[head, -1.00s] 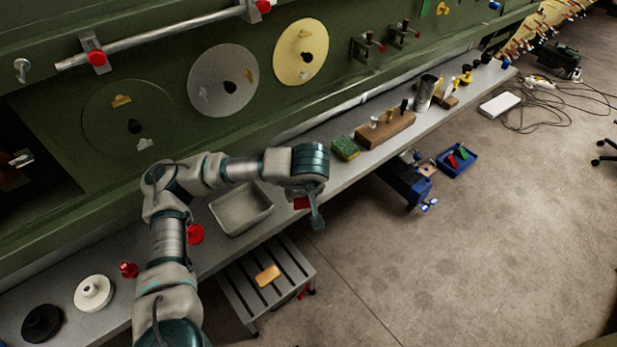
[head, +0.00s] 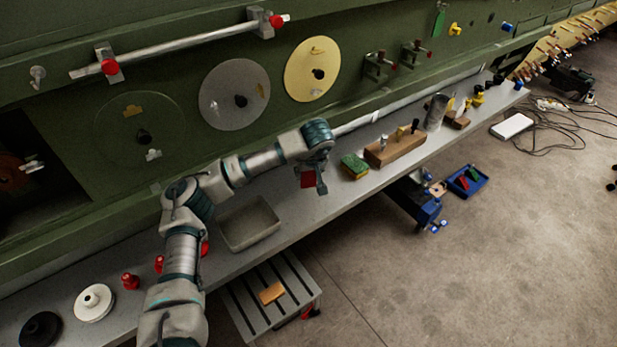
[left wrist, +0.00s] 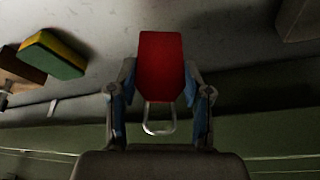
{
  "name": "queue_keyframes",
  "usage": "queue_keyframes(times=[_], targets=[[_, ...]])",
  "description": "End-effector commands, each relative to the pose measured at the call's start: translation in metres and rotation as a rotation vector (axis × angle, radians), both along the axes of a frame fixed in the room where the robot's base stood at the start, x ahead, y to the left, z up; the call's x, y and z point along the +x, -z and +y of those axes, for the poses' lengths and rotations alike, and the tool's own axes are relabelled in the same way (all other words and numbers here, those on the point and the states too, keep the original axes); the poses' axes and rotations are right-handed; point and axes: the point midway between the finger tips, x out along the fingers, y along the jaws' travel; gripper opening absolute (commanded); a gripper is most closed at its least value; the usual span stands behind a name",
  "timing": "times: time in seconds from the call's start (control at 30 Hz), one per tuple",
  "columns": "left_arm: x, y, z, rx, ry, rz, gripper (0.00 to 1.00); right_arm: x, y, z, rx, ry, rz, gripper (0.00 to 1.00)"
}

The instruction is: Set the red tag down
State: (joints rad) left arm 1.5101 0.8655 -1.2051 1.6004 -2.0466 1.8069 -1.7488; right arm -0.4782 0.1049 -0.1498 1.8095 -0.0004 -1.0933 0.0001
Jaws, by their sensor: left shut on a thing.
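The red tag (left wrist: 161,66) is a flat red plate with a metal wire loop at one end. In the left wrist view it sits between the two fingers of my left gripper (left wrist: 160,92), which is shut on it. In the head view the red tag (head: 308,180) hangs below my left gripper (head: 312,177), above the grey bench shelf (head: 335,205). It is between the metal tray and the sponge. I cannot tell exactly how high it is. My right gripper is not in view.
A metal tray (head: 248,224) stands left of the tag, and a green-yellow sponge (head: 355,166) right of it. A wooden block (head: 394,150) with upright pieces stands beyond the sponge. The green fuselage wall (head: 200,140) rises behind. Bare shelf lies between tray and sponge.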

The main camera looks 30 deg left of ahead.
Motion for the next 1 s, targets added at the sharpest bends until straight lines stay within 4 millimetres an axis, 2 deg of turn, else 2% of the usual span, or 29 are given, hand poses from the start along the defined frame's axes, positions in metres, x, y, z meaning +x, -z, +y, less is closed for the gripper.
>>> queue_keyframes(times=[0.03, 0.13, 0.47, 0.5, 0.57, 0.87, 1.0], targets=[[-0.001, 0.011, 0.000, 0.001, 0.000, 0.005, 0.31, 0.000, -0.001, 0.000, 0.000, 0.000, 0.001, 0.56], [0.000, 0.021, 0.001, 0.000, 0.000, 0.003, 0.31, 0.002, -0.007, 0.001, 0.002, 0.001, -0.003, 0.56], [-0.001, 0.024, 0.002, -0.001, -0.001, 0.002, 0.31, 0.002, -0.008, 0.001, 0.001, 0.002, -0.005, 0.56], [-0.001, 0.023, 0.002, -0.002, -0.001, 0.001, 0.59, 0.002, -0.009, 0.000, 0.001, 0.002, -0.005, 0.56], [-0.001, 0.023, 0.002, -0.002, -0.001, 0.001, 0.74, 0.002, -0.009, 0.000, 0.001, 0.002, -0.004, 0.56], [0.000, 0.022, 0.001, -0.001, 0.000, 0.001, 0.74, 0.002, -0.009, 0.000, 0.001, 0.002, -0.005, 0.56], [-0.002, 0.012, -0.002, -0.002, 0.001, -0.002, 0.74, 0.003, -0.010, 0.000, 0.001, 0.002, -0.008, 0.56]])
